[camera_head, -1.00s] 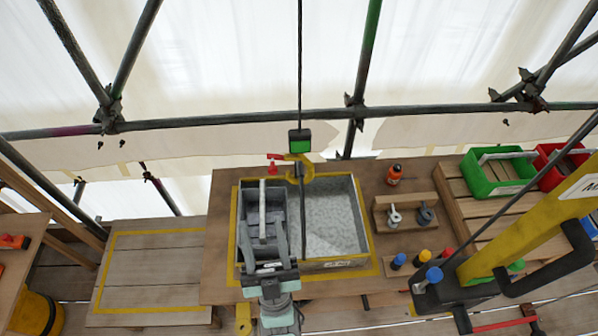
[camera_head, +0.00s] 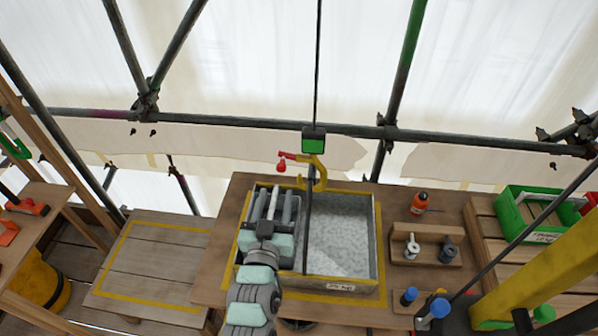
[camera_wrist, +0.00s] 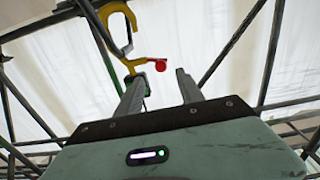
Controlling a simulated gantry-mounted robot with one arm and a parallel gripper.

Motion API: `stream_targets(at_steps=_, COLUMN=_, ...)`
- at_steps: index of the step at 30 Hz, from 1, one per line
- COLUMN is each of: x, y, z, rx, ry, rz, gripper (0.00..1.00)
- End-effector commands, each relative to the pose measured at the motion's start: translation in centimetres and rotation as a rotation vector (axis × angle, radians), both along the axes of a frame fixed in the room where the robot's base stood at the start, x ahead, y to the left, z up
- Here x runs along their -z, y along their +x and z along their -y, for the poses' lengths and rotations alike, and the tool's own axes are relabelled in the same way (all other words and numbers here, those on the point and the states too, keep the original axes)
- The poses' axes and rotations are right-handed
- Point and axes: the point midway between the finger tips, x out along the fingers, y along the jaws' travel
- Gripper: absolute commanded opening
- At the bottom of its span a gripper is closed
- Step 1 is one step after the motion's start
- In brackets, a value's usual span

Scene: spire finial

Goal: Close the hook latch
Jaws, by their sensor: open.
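The yellow hook (camera_head: 321,176) hangs below a green-faced block (camera_head: 314,141) on a dark cable. A red latch lever with a round red knob (camera_head: 281,167) sticks out to the left of the hook. My gripper (camera_head: 277,192) is open and empty, with its fingers over the left part of the tray, below the latch in the picture. In the wrist view, the hook (camera_wrist: 130,20) is at the upper left. The red knob (camera_wrist: 160,65) shows just beyond and between the fingertips (camera_wrist: 160,76); no contact is visible. I cannot tell whether the hook's mouth is closed.
A grey tray (camera_head: 376,240) of pale granular material stands on the wooden bench. An orange bottle (camera_head: 419,203) and a wooden holder (camera_head: 427,258) are to its right. Scaffold tubes (camera_head: 250,123) cross behind the hook. A yellow beam (camera_head: 540,262) stands at lower right.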

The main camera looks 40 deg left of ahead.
Motion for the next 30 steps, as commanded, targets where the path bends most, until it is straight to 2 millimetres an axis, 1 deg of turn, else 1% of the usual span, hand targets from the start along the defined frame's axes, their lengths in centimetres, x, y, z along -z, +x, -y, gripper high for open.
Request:
stream_targets(at_steps=5, x=-0.2, y=1.9, z=-1.1, rx=0.001, ry=-0.001, rz=-0.001, gripper=0.45)
stream_targets(at_steps=12, x=-0.5, y=5.7, z=-3.4, rx=0.001, ry=0.001, rz=0.004, gripper=0.45)
stream_targets(at_steps=18, x=-0.2, y=7.9, z=-4.7, rx=0.001, ry=-0.001, rz=0.002, gripper=0.45)
stream_targets(at_steps=24, x=-0.1, y=8.8, z=-5.3, rx=0.0, ry=0.002, rz=0.003, gripper=0.45)
stream_targets(at_steps=30, x=-0.1, y=8.9, z=-5.4, rx=0.0, ry=0.002, rz=0.003, gripper=0.45)
